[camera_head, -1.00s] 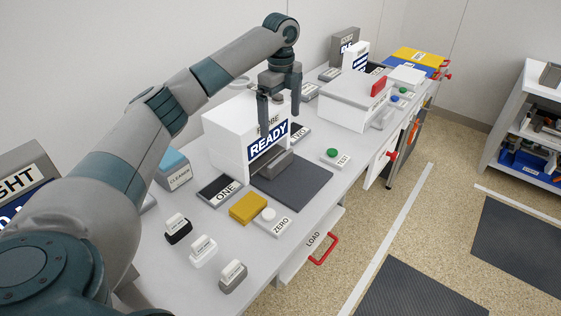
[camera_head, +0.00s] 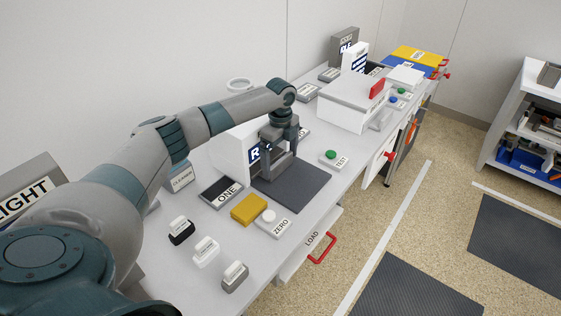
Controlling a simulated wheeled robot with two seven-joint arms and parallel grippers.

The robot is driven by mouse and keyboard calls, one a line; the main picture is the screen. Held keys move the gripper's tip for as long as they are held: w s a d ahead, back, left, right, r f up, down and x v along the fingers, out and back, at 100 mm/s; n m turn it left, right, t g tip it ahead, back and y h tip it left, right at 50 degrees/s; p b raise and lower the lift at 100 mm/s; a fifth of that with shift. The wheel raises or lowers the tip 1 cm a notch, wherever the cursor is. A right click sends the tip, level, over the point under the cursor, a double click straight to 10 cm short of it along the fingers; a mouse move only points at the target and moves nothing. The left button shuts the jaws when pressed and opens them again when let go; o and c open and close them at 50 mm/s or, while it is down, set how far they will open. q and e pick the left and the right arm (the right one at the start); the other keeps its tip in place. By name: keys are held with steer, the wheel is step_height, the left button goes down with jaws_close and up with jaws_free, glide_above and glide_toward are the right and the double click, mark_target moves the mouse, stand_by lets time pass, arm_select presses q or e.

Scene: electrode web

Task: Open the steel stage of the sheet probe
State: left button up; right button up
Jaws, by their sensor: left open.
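The sheet probe (camera_head: 229,149) is a white box on the bench, with its blue sign now mostly covered by my arm. A grey steel-looking block (camera_head: 279,170) sits at its front, at the edge of a flat dark plate (camera_head: 302,188). I cannot tell which of these is the stage. My left gripper (camera_head: 278,164) points down in front of the probe, with its fingers open and apart at the grey block. Whether they touch it is unclear. My right gripper is out of view.
A yellow block (camera_head: 248,209), a ZERO button (camera_head: 275,224) and several small weights or stamps lie nearer me. A green TEST button (camera_head: 331,155) is to the right. A white LOAD drawer (camera_head: 303,250) with a red handle (camera_head: 323,250) is below the bench edge.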

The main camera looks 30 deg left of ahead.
arm_select(q)
steer(key=shift+f, duration=1.15)
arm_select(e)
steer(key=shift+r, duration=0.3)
